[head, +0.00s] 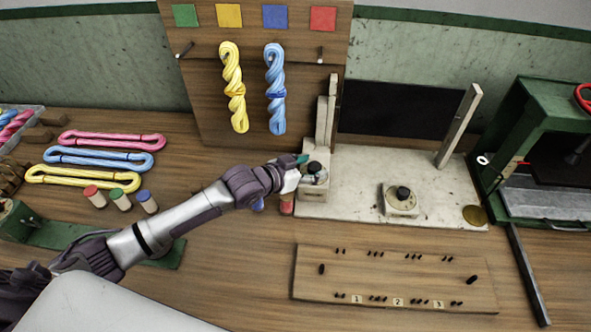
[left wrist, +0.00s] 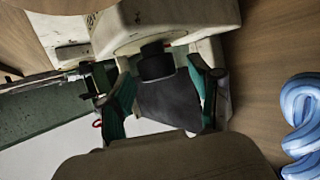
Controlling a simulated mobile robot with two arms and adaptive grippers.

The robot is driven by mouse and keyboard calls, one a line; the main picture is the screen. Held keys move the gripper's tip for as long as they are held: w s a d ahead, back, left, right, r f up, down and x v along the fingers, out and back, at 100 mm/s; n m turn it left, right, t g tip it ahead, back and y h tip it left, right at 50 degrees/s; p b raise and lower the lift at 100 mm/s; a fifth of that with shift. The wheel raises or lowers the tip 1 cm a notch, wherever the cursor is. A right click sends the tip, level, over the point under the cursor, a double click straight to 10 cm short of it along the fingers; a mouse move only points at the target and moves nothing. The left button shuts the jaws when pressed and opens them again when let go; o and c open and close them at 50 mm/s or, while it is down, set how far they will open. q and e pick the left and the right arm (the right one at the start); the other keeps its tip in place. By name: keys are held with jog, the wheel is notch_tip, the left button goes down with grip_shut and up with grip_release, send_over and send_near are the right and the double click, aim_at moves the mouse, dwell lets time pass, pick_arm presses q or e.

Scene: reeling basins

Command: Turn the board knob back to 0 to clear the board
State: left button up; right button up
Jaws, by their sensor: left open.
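A white stand (head: 350,208) with an upright dark board (head: 395,112) is right of centre in the head view. A black knob (head: 314,167) sits on the small block at its left end; a second black knob (head: 402,193) sits on a white dial nearer the middle. My left gripper (head: 303,172) is at the left-end knob. In the left wrist view, its teal-padded fingers are apart, one on each side of a black knob (left wrist: 157,64). I cannot tell if they touch it. The knob's marks cannot be read. My right gripper is not in view.
A wooden panel (head: 395,277) with black pegs and labels 1, 2, 3 lies in front of the stand. Yellow (head: 232,85) and blue (head: 275,85) skeins hang behind my gripper. A green-framed box (head: 510,150) stands right. A red-capped bobbin (head: 287,208) stands beside the stand.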

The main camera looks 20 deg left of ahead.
pick_arm(q)
jog(key=v, duration=1)
jog(key=shift+s+a+r, duration=0.1)
jog(key=shift+s, duration=0.15)
